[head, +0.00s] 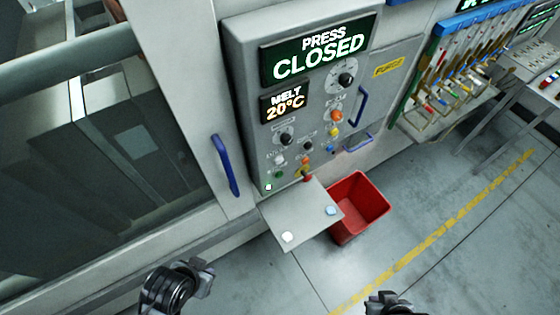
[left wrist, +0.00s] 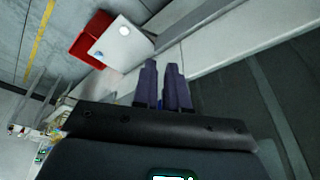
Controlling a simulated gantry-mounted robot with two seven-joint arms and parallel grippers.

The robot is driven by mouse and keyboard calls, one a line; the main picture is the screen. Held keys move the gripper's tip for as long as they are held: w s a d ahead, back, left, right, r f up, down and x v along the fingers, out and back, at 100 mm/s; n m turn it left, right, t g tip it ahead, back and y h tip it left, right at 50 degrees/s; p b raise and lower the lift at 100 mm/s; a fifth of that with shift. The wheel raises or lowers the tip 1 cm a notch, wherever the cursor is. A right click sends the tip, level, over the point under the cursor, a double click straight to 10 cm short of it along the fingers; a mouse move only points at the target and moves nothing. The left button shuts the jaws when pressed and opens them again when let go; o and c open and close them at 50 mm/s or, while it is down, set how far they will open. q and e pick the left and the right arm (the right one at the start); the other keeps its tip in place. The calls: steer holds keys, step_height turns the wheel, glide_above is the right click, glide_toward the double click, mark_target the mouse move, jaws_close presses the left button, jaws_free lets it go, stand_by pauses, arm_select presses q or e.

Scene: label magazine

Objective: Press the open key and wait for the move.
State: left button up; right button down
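The grey press control panel (head: 243,85) has a display (head: 318,50) reading PRESS CLOSED. Its lower face carries several small knobs and coloured buttons, including a lit green one (head: 268,187); their labels are too small to read, so I cannot tell which is the open key. A grey shelf (head: 300,215) juts out below, with a bright white spot (head: 288,236) and a pale blue one (head: 331,210) on it. My left gripper (left wrist: 161,64) is empty, its fingers slightly apart, short of the shelf. My right gripper (head: 388,297) is at the bottom edge, partly cut off.
A red bin (head: 362,205) stands on the floor beside the shelf. A blue handle (head: 225,165) is on the frame left of the panel. A rack of coloured tools (head: 470,50) is at upper right. Open floor lies at lower right.

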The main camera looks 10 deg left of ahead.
arm_select(q)
jaws_close()
steer(key=shift+d, duration=0.15)
stand_by(0.9)
